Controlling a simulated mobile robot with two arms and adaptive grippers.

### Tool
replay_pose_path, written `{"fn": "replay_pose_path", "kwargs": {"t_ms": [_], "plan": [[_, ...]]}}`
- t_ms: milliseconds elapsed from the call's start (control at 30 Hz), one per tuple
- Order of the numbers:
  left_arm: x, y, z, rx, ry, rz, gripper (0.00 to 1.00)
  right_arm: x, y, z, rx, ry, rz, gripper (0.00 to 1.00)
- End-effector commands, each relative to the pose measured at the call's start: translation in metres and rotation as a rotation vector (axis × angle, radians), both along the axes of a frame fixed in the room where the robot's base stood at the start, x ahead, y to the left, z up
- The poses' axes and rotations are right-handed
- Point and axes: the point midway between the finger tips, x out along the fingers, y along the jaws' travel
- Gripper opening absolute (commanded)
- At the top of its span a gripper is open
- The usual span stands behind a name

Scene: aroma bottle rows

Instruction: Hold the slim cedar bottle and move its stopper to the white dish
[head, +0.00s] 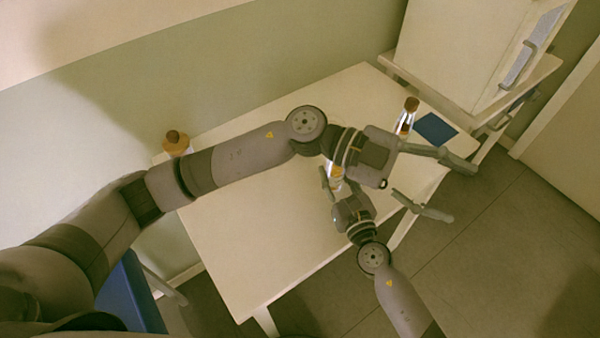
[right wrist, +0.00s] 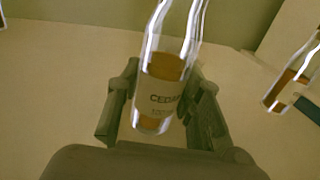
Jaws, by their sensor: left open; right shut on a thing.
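The slim cedar bottle (right wrist: 163,92) is clear glass with amber liquid and a pale label reading CEDAR. It stands slightly tilted in the right wrist view, between the fingers of my right gripper (head: 338,186), which is shut on it. Its top runs out of that view, so its stopper cannot be seen there. In the head view only a small part of the bottle (head: 335,173) shows; my left gripper and wrist cover the rest. My left gripper (head: 457,192) is open, fingers spread toward the right past the table's edge, with nothing seen between them. I cannot make out the white dish.
A round brown-topped bottle (head: 176,143) stands at the far left edge. A white cabinet (head: 450,50) is behind. The front of the pale table (head: 245,245) is clear.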

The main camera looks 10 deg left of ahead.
Motion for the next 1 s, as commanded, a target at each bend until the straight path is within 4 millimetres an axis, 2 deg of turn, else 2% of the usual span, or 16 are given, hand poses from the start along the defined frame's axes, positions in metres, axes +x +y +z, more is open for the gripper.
{"fn": "replay_pose_path", "kwargs": {"t_ms": [200,367,467,667,800,1000], "plan": [[0.022,0.029,0.026,-0.286,0.171,0.277,0.51,0.0,0.0,-0.001,0.0,0.001,0.0,0.0],[0.049,0.067,0.023,-0.399,0.29,0.525,0.51,0.0,0.0,-0.001,0.0,0.001,0.0,0.0],[0.064,0.095,0.01,-0.425,0.363,0.687,0.51,0.0,0.0,-0.001,0.0,0.001,0.0,0.0],[0.079,0.155,-0.036,-0.377,0.503,0.996,0.51,0.0,0.0,-0.001,0.0,0.001,0.0,0.0],[0.075,0.188,-0.071,-0.293,0.58,1.154,0.51,0.0,0.0,-0.001,0.0,0.001,0.0,0.0],[0.065,0.214,-0.101,-0.195,0.638,1.268,0.51,0.0,0.0,0.0,0.0,0.001,0.001,0.0]]}}
